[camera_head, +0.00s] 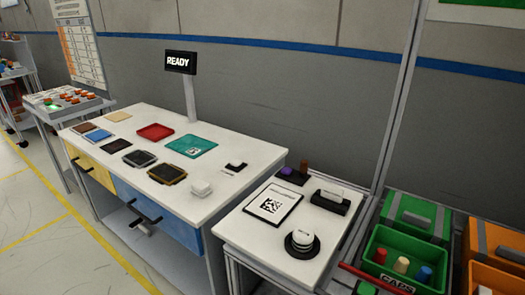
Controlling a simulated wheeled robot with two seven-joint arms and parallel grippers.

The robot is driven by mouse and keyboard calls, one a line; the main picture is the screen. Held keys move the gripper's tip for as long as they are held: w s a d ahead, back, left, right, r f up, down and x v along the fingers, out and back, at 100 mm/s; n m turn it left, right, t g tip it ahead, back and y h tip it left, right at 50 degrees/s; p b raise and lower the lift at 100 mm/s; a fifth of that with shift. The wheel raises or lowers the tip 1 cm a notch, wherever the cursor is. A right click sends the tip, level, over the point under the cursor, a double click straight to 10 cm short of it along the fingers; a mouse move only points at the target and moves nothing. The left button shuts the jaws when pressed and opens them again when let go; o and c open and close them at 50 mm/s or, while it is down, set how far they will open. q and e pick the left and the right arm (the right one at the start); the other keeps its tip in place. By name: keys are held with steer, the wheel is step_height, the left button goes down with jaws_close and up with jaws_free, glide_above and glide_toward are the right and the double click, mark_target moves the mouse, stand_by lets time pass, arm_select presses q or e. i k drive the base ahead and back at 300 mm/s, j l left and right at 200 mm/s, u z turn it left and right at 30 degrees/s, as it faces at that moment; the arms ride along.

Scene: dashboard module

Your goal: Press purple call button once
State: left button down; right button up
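A small purple button top (287,171) shows on a dark base (292,180) at the back left of the low white side table (262,235). A brown upright peg or knob (304,167) stands just to its right. The purple part is small, and I cannot tell whether it is pressed in. Neither of my grippers is in view, and nothing touches the button.
A sheet with a printed code (273,205), a dark holder with a pale block (330,200) and a white round knob (302,240) share the side table. A grey post (398,115) and a green bin (405,255) stand right. A READY sign (180,62) rises behind the larger table.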

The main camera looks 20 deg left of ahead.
mark_target(287, 172)
steer(key=i+j, duration=0.1)
steer(key=j, duration=0.25)
steer(key=i+j, duration=0.15)
steer(key=j, duration=0.25)
steer(key=i+j, duration=0.1)
steer(key=j, duration=0.25)
steer(key=i+j, duration=0.1)
steer(key=j, duration=0.25)
steer(key=i+j, duration=0.15)
steer(key=j, duration=0.2)
